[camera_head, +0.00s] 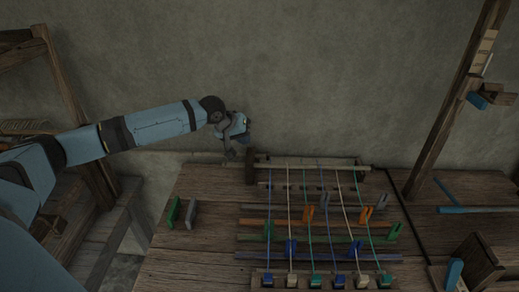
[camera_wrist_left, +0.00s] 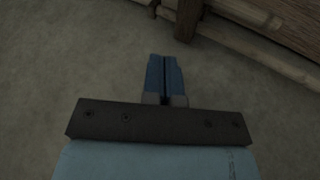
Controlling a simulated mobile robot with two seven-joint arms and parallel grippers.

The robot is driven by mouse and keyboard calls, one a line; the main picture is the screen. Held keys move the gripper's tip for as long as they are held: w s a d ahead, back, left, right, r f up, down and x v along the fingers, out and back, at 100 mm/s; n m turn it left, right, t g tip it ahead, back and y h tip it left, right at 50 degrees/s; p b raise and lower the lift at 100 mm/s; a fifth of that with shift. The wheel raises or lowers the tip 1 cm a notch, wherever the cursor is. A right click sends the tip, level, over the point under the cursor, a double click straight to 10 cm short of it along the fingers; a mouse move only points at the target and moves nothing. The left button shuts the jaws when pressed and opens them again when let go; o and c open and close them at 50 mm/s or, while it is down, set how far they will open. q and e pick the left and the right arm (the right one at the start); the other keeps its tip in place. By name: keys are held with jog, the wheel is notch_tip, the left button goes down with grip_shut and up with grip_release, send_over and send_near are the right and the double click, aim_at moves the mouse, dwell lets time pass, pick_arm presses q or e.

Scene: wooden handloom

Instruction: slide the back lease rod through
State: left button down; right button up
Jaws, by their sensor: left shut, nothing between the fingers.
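The loom's coloured threads (camera_head: 309,220) run from front to back over the wooden table. Several rods lie across them: a pale rod (camera_head: 345,166) at the back, an orange rod (camera_head: 263,220), a green rod (camera_head: 345,239) and a purple rod (camera_head: 385,257) nearer the front. I cannot tell by look which is the back lease rod. My left gripper (camera_head: 231,155) is at the back left, close by the left end of the pale rod; contact cannot be told. In the left wrist view its blue fingers (camera_wrist_left: 164,78) are together and empty. My right gripper is not in view.
Green and grey upright pieces (camera_head: 181,213) stand on the table's left. A row of small coloured blocks (camera_head: 315,281) holds the front thread ends. A wooden post (camera_head: 445,115) rises at right. A plain wall (camera_head: 310,80) stands behind. Table around the left uprights is bare.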

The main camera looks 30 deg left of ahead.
pick_arm(q)
jog(key=shift+f, duration=0.1)
jog(key=shift+w+d+f, duration=0.1)
jog(key=shift+w+f, duration=0.15)
jog(key=shift+f, duration=0.05)
jog(key=x, duration=0.9)
jog(key=shift+b, duration=0.45)
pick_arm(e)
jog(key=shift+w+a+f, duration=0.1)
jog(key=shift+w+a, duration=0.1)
